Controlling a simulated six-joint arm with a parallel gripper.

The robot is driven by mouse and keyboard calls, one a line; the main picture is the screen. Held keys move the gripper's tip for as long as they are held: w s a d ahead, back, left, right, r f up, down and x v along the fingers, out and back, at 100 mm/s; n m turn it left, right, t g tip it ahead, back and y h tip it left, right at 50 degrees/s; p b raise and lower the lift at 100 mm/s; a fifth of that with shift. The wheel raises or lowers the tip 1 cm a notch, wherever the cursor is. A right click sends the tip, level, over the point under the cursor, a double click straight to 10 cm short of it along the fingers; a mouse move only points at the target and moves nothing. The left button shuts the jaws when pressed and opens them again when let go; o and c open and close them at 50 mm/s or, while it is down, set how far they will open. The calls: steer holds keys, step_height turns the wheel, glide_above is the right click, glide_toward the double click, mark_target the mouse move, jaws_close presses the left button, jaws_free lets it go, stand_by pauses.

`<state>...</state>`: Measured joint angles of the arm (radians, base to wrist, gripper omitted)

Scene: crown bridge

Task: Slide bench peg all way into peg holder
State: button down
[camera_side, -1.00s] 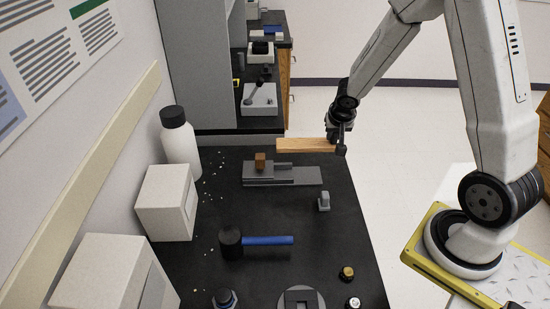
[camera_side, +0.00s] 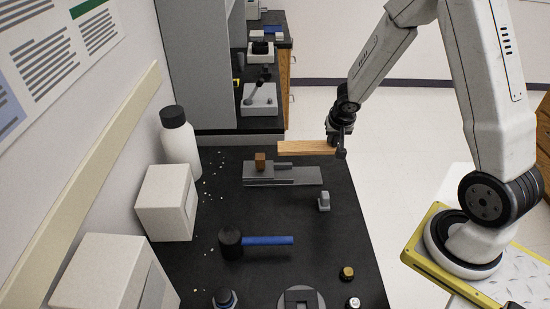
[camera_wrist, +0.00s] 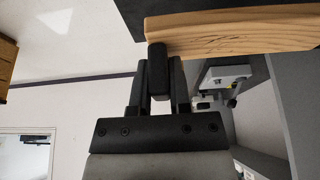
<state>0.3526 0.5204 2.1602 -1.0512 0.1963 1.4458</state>
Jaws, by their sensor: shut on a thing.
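The bench peg is a light wooden bar (camera_side: 305,147), held out level over the far edge of the black bench, pointing left in the side view. My gripper (camera_side: 340,146) is shut on its right end. In the wrist view the wooden bar (camera_wrist: 235,33) runs across the top, with the dark fingers of my gripper (camera_wrist: 160,70) at its left part. The grey peg holder (camera_side: 300,175) lies on the bench, with a brown block (camera_side: 260,160) standing at its left end. The peg is beyond and above the holder, apart from it.
A hammer with a blue handle (camera_side: 266,241) lies nearer on the bench (camera_side: 300,212). A small grey block (camera_side: 324,201) stands right of centre. A white bottle (camera_side: 180,145) and white boxes (camera_side: 167,203) line the left wall. Small jars stand near the front.

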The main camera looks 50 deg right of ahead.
mark_target(334, 147)
steer(key=shift+d+f, duration=0.2)
steer(key=shift+f, duration=0.75)
steer(key=shift+d+f, duration=0.2)
steer(key=shift+f, duration=0.7)
steer(key=shift+f, duration=0.2)
steer(key=shift+f, duration=1.85)
steer(key=shift+w+a+f, duration=0.1)
steer(key=shift+w+f, duration=0.05)
steer(key=shift+f, duration=1.15)
steer(key=shift+w+a, duration=1.9)
steer(key=shift+a, duration=0.05)
stand_by(0.9)
